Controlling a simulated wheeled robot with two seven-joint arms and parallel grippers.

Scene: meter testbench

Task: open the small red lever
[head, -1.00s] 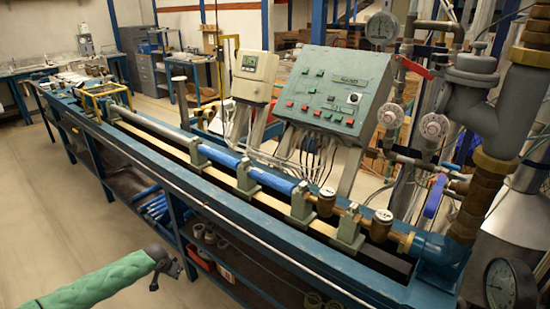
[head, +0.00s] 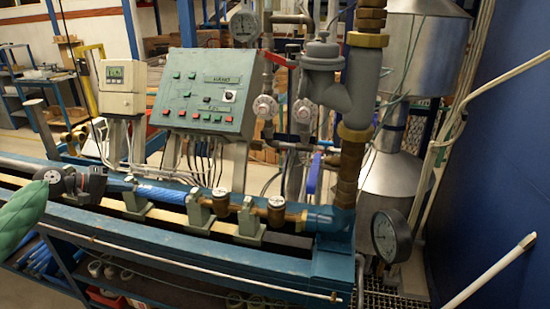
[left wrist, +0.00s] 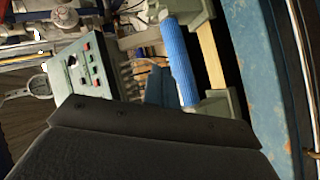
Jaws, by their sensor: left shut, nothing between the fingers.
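A larger red handle (head: 279,60) is higher up, beside the round gauge (head: 244,27). A blue lever (head: 313,176) hangs below the small red one. My left gripper (head: 98,183) is shut and empty at the left, in front of the bench pipe and well apart from the levers. In the left wrist view its dark body covers the lower part. My right gripper is not in view.
The green control panel (head: 206,94) and the meter box (head: 124,88) stand behind the bench (head: 200,248). A blue pipe section (head: 160,194) and brass fittings (head: 277,208) run along it. A dial gauge (head: 390,236) stands at the right end. A blue wall (head: 500,120) closes the right side.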

